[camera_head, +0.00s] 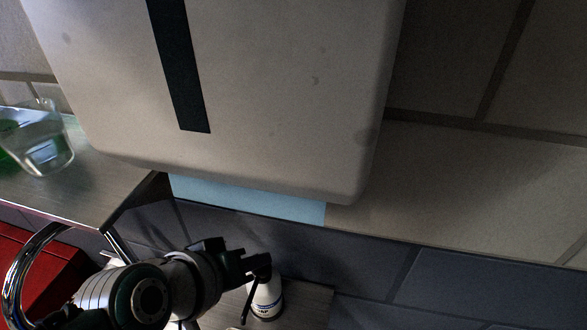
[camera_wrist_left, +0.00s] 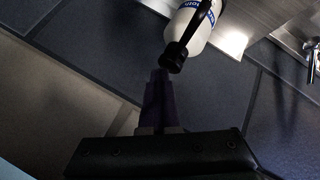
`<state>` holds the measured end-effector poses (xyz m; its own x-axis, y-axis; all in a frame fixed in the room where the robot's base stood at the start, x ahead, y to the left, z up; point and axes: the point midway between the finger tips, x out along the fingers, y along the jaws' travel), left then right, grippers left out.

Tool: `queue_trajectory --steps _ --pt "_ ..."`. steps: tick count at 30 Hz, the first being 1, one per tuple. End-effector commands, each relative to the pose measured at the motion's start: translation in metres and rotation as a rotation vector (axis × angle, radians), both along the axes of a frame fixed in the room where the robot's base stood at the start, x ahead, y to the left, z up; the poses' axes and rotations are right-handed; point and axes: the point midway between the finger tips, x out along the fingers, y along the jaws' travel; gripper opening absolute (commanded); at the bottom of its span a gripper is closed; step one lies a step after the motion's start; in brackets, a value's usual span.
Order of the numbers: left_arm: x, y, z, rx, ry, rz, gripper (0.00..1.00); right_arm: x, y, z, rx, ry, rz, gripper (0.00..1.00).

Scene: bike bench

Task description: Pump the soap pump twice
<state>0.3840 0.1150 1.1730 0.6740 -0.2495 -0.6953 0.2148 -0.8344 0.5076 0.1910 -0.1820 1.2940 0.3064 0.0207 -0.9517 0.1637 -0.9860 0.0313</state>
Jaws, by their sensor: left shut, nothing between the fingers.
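The soap pump (camera_head: 266,301) is a white bottle with a blue-and-white label band and a black pump top. It stands on a ledge at the bottom middle of the head view, partly behind my gripper. It also shows at the top of the left wrist view (camera_wrist_left: 197,33), with its black pump head just beyond the fingertips. My left gripper (camera_head: 258,264) is shut and empty, at the pump's black top. In the left wrist view its fingertips (camera_wrist_left: 161,76) are very near the pump head; I cannot tell whether they touch. My right gripper is not in view.
A large pale dispenser (camera_head: 270,90) with a black stripe and blue paper (camera_head: 245,198) below it hangs above. A metal shelf (camera_head: 95,190) with a clear container (camera_head: 45,150) is at left. A red box (camera_head: 35,270) and a chrome curved pipe (camera_head: 18,265) are below it.

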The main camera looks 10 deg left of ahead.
Motion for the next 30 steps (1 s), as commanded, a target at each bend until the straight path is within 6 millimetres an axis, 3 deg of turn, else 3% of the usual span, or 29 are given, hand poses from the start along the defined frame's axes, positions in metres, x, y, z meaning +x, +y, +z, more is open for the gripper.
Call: queue_trajectory --steps 30 --pt "-0.005 0.001 -0.015 0.003 0.014 -0.002 0.0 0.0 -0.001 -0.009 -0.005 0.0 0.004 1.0"
